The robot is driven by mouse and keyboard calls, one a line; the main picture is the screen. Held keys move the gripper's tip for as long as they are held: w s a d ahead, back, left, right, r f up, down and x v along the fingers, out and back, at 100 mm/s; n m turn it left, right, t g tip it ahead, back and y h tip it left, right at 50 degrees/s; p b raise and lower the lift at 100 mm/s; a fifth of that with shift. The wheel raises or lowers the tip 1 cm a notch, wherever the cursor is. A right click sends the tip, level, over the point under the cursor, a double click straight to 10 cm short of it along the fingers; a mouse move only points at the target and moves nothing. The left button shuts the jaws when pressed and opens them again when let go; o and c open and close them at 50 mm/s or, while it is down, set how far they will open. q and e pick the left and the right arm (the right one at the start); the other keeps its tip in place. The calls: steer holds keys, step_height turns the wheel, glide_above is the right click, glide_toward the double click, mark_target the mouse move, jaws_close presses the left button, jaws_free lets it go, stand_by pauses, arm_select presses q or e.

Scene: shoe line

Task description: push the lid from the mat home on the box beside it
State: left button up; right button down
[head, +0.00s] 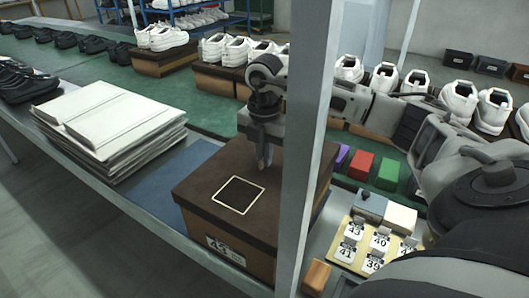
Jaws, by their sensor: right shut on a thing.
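A dark brown lid (205,196) with a pale square outline on its top lies over a brown shoe box (262,266) with a white number label on its front. I cannot tell whether the lid sits fully down all round. The blue mat (164,185) lies bare to the left of the box. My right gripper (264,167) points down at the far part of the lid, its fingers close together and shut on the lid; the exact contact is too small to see. My left gripper is not in view.
The upright grey post (307,140) stands close by my right arm. A stack of white sheets (115,125) lies left of the mat. Shoes line the green belt (200,95) behind.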

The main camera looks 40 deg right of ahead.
steer(key=shift+f, duration=0.45)
steer(key=shift+f+b, duration=1)
steer(key=shift+f, duration=0.1)
steer(key=c, duration=1.5)
jaws_free()
